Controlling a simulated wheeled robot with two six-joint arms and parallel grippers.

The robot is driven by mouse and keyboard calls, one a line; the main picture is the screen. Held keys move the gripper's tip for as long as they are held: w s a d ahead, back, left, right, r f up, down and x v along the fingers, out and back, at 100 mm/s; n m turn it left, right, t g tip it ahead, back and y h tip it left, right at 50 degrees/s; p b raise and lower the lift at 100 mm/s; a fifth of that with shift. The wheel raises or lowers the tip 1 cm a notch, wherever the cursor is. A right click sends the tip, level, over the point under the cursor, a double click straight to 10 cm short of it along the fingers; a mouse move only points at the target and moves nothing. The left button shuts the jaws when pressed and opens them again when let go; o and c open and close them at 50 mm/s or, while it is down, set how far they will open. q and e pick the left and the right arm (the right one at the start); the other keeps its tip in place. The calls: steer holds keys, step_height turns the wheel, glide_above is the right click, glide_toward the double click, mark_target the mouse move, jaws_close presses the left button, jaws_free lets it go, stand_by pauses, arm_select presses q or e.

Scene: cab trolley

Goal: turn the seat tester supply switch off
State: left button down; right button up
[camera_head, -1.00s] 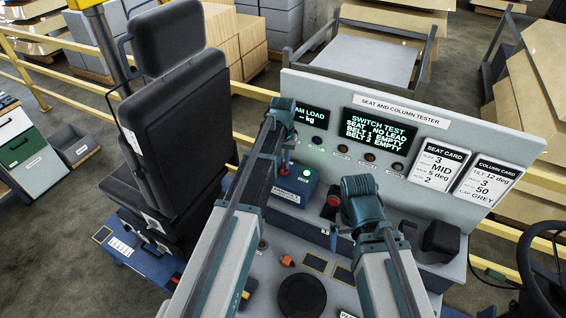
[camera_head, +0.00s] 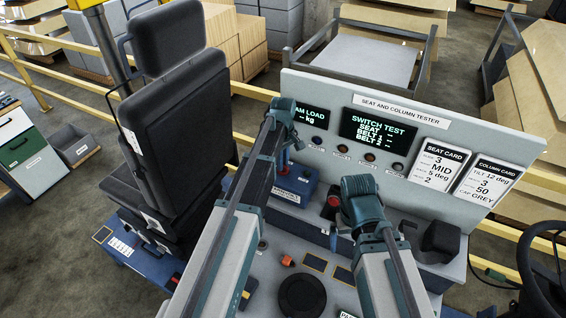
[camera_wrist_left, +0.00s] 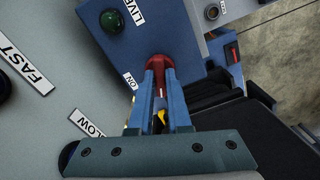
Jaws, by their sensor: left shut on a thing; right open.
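The supply switch shows as a red-capped lever (camera_wrist_left: 158,63) on a blue box (camera_wrist_left: 190,42) in the left wrist view, with an ON label beside it. My left gripper (camera_wrist_left: 159,88) is shut on the red cap. In the head view my left gripper (camera_head: 283,163) points down at the blue box (camera_head: 290,192), and the arm hides part of the box. The green lamp (camera_wrist_left: 112,21) by the LIVE label is dark; it also shows in the head view (camera_head: 307,175). My right gripper (camera_head: 342,236) is open over the bench, its fingers only partly visible.
The tester panel (camera_head: 420,115) stands behind, its switch test screen (camera_head: 378,130) showing dashes for seat and belts. A red button (camera_head: 333,202) is near my right wrist. A black seat (camera_head: 175,120) stands at the left. A black round pad (camera_head: 302,294) is in front.

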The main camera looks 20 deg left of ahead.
arm_select(q)
steer(key=shift+n, duration=1.9)
steer(key=c, duration=0.9)
jaws_free()
steer(key=shift+o, duration=0.2)
steer(key=shift+r, duration=0.1)
step_height(320, 180, up, 14)
steer(key=p, duration=1.4)
steer(key=shift+f, duration=0.2)
